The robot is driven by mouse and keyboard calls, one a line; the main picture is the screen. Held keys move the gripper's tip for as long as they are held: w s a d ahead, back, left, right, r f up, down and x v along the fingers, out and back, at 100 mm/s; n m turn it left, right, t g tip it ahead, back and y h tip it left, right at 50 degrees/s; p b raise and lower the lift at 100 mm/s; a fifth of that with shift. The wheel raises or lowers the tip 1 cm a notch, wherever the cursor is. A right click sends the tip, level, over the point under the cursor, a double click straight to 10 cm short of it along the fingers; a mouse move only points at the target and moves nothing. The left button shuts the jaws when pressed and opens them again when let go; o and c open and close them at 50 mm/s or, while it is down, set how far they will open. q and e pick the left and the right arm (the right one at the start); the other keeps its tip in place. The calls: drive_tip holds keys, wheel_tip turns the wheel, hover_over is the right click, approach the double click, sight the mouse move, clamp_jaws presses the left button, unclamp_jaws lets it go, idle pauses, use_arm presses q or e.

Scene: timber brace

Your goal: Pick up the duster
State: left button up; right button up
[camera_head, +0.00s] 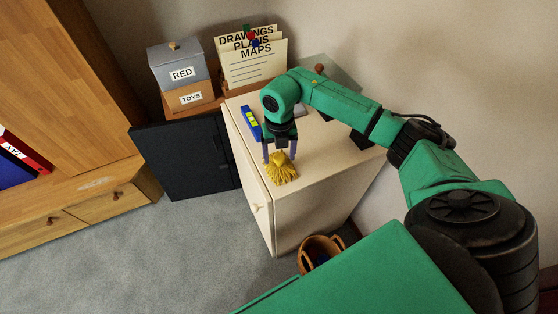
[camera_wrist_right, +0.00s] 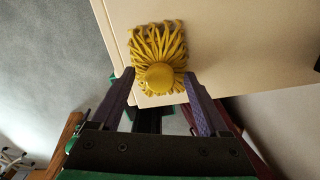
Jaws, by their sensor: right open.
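The duster (camera_head: 283,172) is a yellow, fringed thing on top of the cream cabinet, near its front edge. In the right wrist view the duster (camera_wrist_right: 159,56) shows a round yellow knob with strands spread behind it. My right gripper (camera_head: 280,157) is over the cabinet top at the duster, with its fingers pointing down. In the right wrist view the right gripper (camera_wrist_right: 160,78) is open, its two dark fingers apart on either side of the knob. I cannot tell whether they touch it. My left gripper is not in view.
The cream cabinet (camera_head: 312,192) holds a blue and yellow-green object (camera_head: 250,122) left of my gripper. Behind stand a box labelled RED (camera_head: 181,74), a TOYS box (camera_head: 193,98) and a plans holder (camera_head: 250,65). A basket (camera_head: 322,247) is on the floor by the cabinet.

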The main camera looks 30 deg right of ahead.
drive_tip(key=shift+s+f, duration=0.1)
drive_tip(key=shift+f, duration=0.6)
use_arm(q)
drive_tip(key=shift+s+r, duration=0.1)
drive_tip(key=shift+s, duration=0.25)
use_arm(e)
clamp_jaws()
wheel_tip(320, 180, up, 14)
drive_tip(key=b, duration=0.3)
wheel_tip(320, 180, up, 6)
drive_tip(key=p, duration=0.2)
hover_over(279, 156)
drive_tip(key=shift+s+r, duration=0.1)
drive_tip(key=shift+s, duration=0.1)
drive_tip(key=c, duration=0.7)
unclamp_jaws()
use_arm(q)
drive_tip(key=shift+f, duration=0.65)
use_arm(e)
clamp_jaws()
